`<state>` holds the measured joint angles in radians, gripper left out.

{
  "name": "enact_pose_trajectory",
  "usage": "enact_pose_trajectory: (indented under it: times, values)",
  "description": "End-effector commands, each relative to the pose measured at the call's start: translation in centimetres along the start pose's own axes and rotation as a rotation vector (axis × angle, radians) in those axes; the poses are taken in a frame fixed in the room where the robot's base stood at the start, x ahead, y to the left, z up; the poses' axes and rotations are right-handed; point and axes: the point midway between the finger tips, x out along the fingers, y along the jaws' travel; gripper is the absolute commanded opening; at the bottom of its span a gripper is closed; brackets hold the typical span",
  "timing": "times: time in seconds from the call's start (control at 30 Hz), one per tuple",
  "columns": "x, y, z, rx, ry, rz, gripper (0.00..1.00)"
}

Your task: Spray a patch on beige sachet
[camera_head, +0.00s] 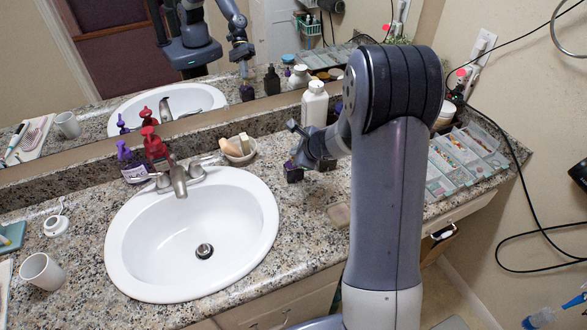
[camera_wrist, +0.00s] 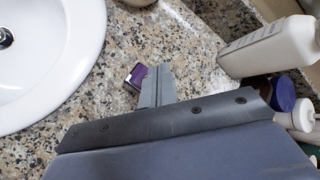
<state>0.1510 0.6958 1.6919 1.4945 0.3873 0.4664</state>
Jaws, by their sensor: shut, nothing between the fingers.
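My gripper (camera_head: 298,157) is shut and empty, low over the counter right of the sink. A small dark purple bottle (camera_head: 293,172) stands on the counter right at its fingertips. The purple bottle also shows in the wrist view (camera_wrist: 136,75), just beside the shut fingers (camera_wrist: 152,82); I cannot tell whether they touch it. A small beige sachet (camera_head: 340,215) lies flat on the counter, nearer the front edge and to the left of my arm. The sachet is not seen in the wrist view.
The white sink (camera_head: 125,250) fills the counter's middle. A white bottle (camera_head: 314,104) stands behind my gripper, also large in the wrist view (camera_wrist: 270,47). Red and purple pump bottles (camera_head: 154,146) and a soap dish (camera_head: 238,150) are to the left. Flat packets (camera_head: 465,155) lie at right.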

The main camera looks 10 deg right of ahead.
Motion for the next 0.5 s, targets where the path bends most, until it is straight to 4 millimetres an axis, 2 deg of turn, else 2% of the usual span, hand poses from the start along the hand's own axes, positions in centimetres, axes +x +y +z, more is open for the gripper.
enact_pose_trajectory:
  times: [0.5]
  values:
    - [0.33, 0.23, -0.24, 0.000, 0.000, 0.000, 0.00]
